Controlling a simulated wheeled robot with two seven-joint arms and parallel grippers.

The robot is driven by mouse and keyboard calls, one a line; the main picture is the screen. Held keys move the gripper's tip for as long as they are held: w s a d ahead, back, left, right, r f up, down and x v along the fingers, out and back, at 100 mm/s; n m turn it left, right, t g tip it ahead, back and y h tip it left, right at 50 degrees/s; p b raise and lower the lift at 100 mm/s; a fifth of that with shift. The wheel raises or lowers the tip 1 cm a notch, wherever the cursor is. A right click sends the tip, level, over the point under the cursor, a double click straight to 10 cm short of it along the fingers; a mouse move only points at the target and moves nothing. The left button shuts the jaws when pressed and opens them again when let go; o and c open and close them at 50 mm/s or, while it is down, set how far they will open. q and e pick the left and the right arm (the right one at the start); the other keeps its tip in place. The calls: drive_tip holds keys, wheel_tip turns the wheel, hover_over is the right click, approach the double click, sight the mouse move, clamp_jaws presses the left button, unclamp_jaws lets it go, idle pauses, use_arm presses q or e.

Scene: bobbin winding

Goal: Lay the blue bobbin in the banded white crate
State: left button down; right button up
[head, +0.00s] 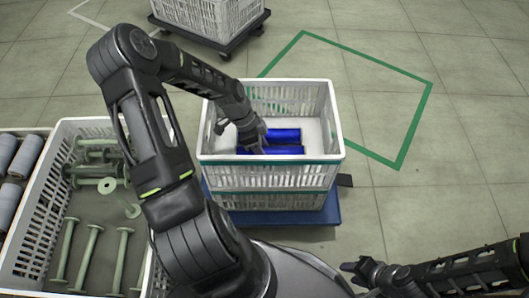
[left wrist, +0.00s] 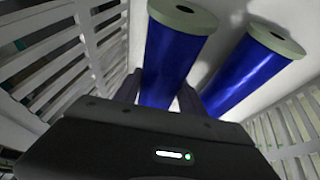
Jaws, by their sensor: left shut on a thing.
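The banded white crate (head: 270,174), with a green band under its rim, stands in the middle of the head view. Two blue bobbins with pale green ends lie side by side in it. My left gripper (head: 252,141) reaches down inside the crate. Its jaws are shut on the nearer blue bobbin (head: 272,151), which fills the space between the fingers in the left wrist view (left wrist: 178,55). The other blue bobbin (head: 284,135) lies beside it, also in the left wrist view (left wrist: 252,68). My right gripper (head: 354,275) is open and empty at the lower right.
The crate is stacked on another white crate on a blue dolly (head: 285,217). Another crate (head: 205,14) on a dark dolly stands behind. A green floor outline (head: 415,122) encloses bare floor at right.

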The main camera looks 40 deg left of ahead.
use_arm(q)
drive_tip(key=shift+f, duration=0.55)
drive_tip(key=c, duration=0.7)
unclamp_jaws()
drive_tip(key=shift+r, duration=0.65)
drive_tip(key=p+v, duration=0.3)
drive_tip(key=v, duration=0.9)
drive_tip(key=shift+d, duration=0.1)
